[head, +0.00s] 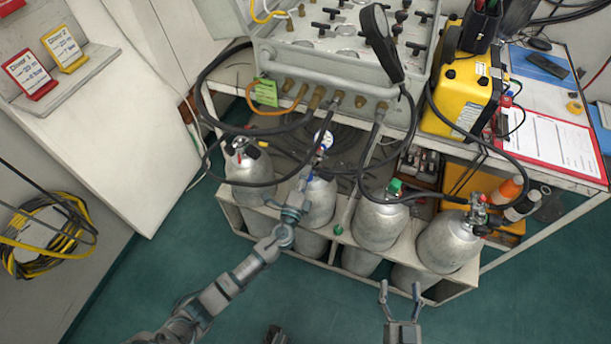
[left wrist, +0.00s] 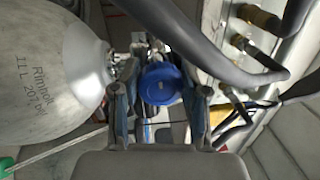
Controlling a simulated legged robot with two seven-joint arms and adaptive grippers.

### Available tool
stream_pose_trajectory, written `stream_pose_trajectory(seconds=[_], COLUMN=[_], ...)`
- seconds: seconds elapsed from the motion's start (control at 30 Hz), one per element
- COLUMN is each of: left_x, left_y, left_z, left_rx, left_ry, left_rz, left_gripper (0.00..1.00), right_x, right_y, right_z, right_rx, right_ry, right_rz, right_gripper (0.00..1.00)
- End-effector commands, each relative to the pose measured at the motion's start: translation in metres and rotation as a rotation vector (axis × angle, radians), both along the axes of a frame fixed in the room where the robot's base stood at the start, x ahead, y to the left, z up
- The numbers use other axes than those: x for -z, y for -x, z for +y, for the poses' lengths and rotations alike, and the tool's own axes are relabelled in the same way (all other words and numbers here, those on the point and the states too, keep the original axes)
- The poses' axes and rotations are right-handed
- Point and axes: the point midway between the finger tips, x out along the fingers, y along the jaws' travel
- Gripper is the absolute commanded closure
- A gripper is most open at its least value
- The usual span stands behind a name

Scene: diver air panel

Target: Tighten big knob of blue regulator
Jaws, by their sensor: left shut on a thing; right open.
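The blue regulator (head: 309,174) sits on the valve of the second tank (head: 318,203) from the left; a white round gauge (head: 323,140) shows just above it. My left gripper (head: 300,190) reaches it from the front and covers part of it. In the left wrist view, the big blue knob (left wrist: 160,83) lies between the two fingers of my left gripper (left wrist: 160,98), which is shut on it. The tank's grey body (left wrist: 50,70) fills the left of that view. My right gripper (head: 401,290) is open and empty, in front of the rack at the lower right.
Other grey tanks stand in the rack, one with a green cap (head: 394,187) and one with a red-fitted valve (head: 477,208). Black hoses (head: 210,95) loop from the air panel (head: 345,50) close around the regulator.

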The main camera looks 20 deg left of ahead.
Motion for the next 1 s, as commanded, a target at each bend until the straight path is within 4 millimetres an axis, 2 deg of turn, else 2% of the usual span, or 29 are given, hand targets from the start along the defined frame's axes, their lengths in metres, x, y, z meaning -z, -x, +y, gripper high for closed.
stream_pose_trajectory(seconds=[0.03, 0.1, 0.13, 0.2, 0.47, 0.6, 0.77, 1.0], left_x=[0.009, 0.009, 0.009, 0.009, 0.004, 0.004, 0.008, 0.014], left_y=[0.003, 0.003, 0.003, 0.002, 0.002, 0.008, 0.036, 0.089], left_z=[-0.002, -0.002, -0.002, -0.002, -0.001, -0.001, -0.001, -0.002], left_rx=[0.006, 0.006, 0.006, 0.005, 0.003, 0.003, 0.002, 0.003], left_ry=[-0.001, 0.0, 0.0, 0.0, 0.001, 0.002, 0.002, 0.002], left_rz=[0.015, 0.015, 0.015, 0.014, 0.006, 0.005, 0.008, 0.011], left_gripper=[0.91, 0.91, 0.49, 0.31, 0.3, 0.3, 0.3, 0.3], right_x=[0.001, 0.001, 0.001, 0.001, 0.0, -0.001, -0.001, -0.001], right_y=[0.0, 0.0, 0.0, 0.0, 0.0, 0.001, 0.001, 0.001], right_z=[0.0, 0.0, 0.0, 0.0, 0.001, 0.001, 0.001, 0.0], right_rx=[0.0, 0.0, 0.0, 0.0, -0.002, -0.003, -0.002, -0.002], right_ry=[0.0, -0.001, -0.001, -0.001, 0.0, 0.0, 0.0, 0.001], right_rz=[0.001, 0.001, 0.001, 0.001, -0.001, -0.005, -0.003, -0.002], right_gripper=[0.31, 0.31, 0.31, 0.31, 0.31, 0.31, 0.31, 0.31])
